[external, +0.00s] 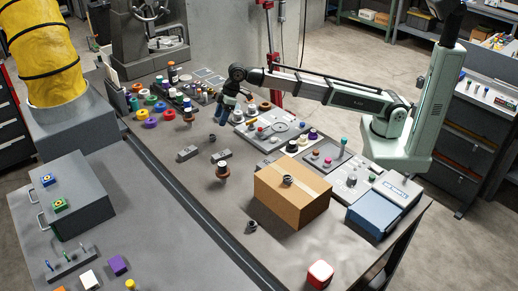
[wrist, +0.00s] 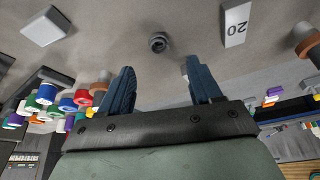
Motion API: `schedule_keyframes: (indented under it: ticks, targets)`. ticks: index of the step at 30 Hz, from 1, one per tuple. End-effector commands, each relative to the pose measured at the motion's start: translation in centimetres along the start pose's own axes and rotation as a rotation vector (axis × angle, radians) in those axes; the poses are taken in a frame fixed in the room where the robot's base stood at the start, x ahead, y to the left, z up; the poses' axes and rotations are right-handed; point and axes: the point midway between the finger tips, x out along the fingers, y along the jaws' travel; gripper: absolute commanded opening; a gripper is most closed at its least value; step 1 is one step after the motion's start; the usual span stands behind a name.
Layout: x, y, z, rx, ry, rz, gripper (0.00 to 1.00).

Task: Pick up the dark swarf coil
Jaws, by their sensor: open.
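Small dark coils show in several places. One dark swarf coil (external: 212,138) lies on the bare grey table, just below my gripper in the picture. What looks like the same coil (wrist: 159,42) shows in the wrist view, beyond and between my fingertips, apart from them. Another dark coil (external: 287,181) sits on top of the cardboard box, and one more (external: 251,226) lies on the table left of the box. My gripper (external: 223,114) is open and empty above the table; its blue fingers (wrist: 158,75) are spread wide in the wrist view.
Coloured rolls (external: 150,122) crowd the left, and trays (external: 270,127) the right. The cardboard box (external: 292,205) stands in front.

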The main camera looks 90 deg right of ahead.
Motion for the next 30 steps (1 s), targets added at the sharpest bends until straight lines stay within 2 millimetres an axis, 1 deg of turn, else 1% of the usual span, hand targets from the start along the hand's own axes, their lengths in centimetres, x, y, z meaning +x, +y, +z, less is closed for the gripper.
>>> schedule_keyframes:
  ticks: [1, 3, 6, 9, 17, 20, 27, 30]
  targets:
    - [0.9, 0.0, 0.0, -0.001, -0.001, 0.000, 0.64]
    - [1.9, 0.0, 0.0, -0.001, -0.002, 0.000, 0.64]
    - [3.0, 0.0, -0.1, -0.001, -0.001, 0.000, 0.64]
    - [3.8, 0.0, 0.0, -0.001, -0.001, 0.000, 0.64]
    - [4.6, 0.0, -0.1, -0.002, 0.000, 0.000, 0.64]
    - [5.5, 0.1, -0.3, -0.002, -0.001, 0.000, 0.64]
    - [8.5, 0.2, -0.5, -0.003, -0.001, 0.000, 0.64]
    - [9.2, 0.2, -0.5, -0.003, -0.001, 0.000, 0.64]
